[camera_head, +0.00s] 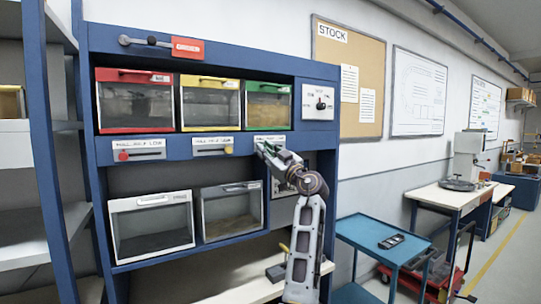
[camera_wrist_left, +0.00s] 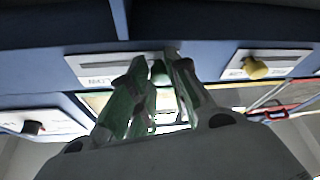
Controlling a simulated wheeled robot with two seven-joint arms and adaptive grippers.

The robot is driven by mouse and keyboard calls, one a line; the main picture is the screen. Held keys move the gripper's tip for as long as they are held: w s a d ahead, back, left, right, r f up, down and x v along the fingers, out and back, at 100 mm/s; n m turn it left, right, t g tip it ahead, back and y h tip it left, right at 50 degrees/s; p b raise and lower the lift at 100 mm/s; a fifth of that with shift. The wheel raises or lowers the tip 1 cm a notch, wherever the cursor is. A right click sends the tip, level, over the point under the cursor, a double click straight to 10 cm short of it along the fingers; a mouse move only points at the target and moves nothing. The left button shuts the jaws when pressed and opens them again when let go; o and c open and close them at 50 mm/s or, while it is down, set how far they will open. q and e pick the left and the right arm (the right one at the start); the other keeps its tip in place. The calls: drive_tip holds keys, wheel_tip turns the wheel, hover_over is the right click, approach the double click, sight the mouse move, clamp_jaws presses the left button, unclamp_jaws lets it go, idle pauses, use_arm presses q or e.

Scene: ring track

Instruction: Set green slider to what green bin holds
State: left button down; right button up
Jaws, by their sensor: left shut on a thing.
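The green bin (camera_head: 268,104) is in the upper row of the blue rack, with a green top edge and clear front. Its fill level is hard to tell. Below it is the green slider's label plate (camera_head: 270,139), partly hidden by my left gripper (camera_head: 268,150). In the left wrist view the green slider's knob (camera_wrist_left: 158,70) sits between the fingers of my left gripper (camera_wrist_left: 160,80), which is shut on it. In that view the knob is near the right end of its plate (camera_wrist_left: 90,68), toward the yellow slider. My right gripper is not in view.
The red slider (camera_head: 123,156) and yellow slider (camera_head: 228,149) are to the left. Red (camera_head: 135,102) and yellow (camera_head: 210,106) bins sit above them. A dial panel (camera_head: 319,103) is to the right. Two lower bins and a blue cart (camera_head: 375,236) stand nearby.

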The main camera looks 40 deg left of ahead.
use_arm(q)
drive_tip(key=shift+s, duration=0.1)
drive_tip(key=c, duration=1.7)
unclamp_jaws()
drive_tip(key=shift+a, duration=0.1)
drive_tip(key=o, duration=0.4)
drive_tip(key=shift+s, duration=0.2)
drive_tip(key=shift+v, duration=6)
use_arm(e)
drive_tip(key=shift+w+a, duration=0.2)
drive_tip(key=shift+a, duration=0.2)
